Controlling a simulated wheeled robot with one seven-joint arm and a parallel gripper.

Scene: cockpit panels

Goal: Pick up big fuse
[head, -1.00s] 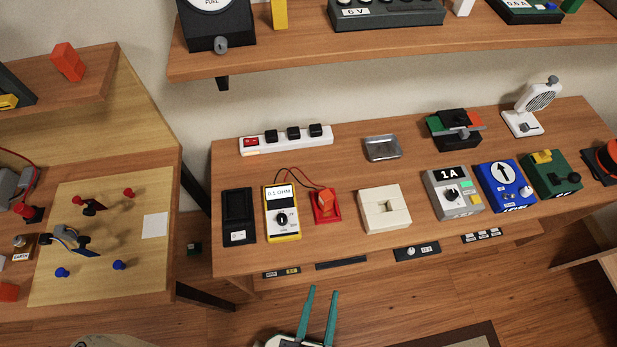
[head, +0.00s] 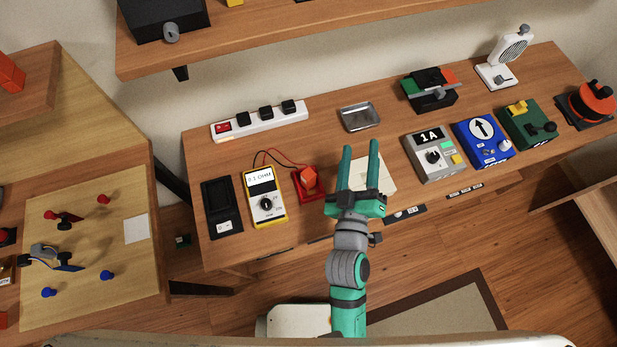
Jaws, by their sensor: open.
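No part carries a readable fuse label, so I cannot tell for sure which is the big fuse. An orange-red block (head: 309,178) sits upright on a red base (head: 300,196) on the bench, with leads running from it to the yellow meter (head: 266,206). Another orange-red block (head: 10,73) is on the upper left shelf, cut by the picture edge. My gripper (head: 360,147) is open and empty, its two teal fingers pointing toward the back of the bench. It is right of the red base and partly covers the cream box (head: 385,178).
A metal tray (head: 359,117) lies behind my fingers. A black tray (head: 221,207) is on the left. A power strip (head: 260,121), a grey 1A box (head: 433,157) and a blue arrow box (head: 483,141) also stand on the bench. A shelf (head: 300,40) overhangs the back.

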